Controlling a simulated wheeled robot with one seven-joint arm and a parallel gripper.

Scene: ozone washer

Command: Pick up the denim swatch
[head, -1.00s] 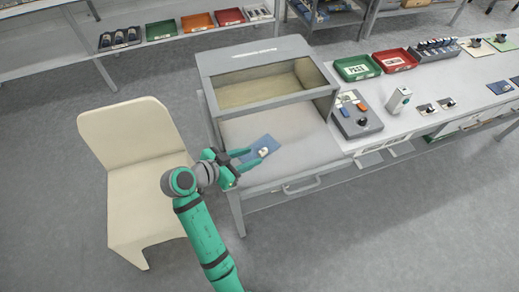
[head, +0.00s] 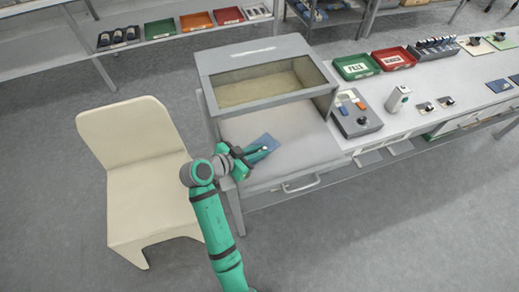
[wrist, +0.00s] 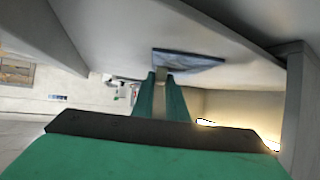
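The denim swatch (head: 265,140) is a flat blue piece on the grey surface in front of the washer's opening. In the wrist view the swatch (wrist: 190,61) shows just beyond my fingertips. A small pale tab (wrist: 162,77) on it sits between the fingers. My gripper (head: 264,150) reaches over the swatch from the left, and its green fingers are close together on the tab. The fingers also show in the wrist view (wrist: 162,82). My fingers hide part of the swatch in the head view. I cannot tell whether it is lifted off the surface.
The grey washer hood (head: 262,75) with a window stands just behind the swatch. A cream chair (head: 145,170) stands at left, close to my arm.

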